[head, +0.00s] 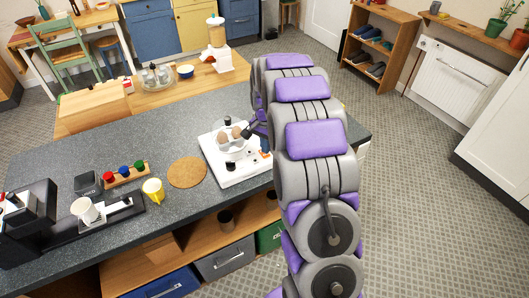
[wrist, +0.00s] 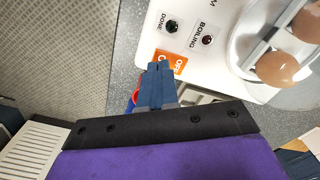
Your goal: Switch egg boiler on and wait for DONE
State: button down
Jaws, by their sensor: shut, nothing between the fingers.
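The white egg boiler (head: 241,174) stands on the dark counter, with brown eggs (wrist: 278,68) in its round tray. In the wrist view, its panel (wrist: 186,14) has a DONE lamp (wrist: 171,26), which looks dark, and a BOILING lamp (wrist: 207,39), which looks dark red; neither visibly glows. An orange OFF label (wrist: 177,62) lies at the panel's edge, partly hidden by my fingertips. My gripper (wrist: 159,68) is shut and empty, its tips at or just above this label; contact cannot be told.
A coffee machine (head: 30,222) stands at far left. A blender (head: 217,45) stands on the wooden table behind. The counter behind the mat is clear.

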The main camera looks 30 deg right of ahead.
jog(key=shift+f, duration=0.85)
dwell(0.7)
jog(key=shift+r+p, duration=1.6)
jog(key=shift+r, duration=1.95)
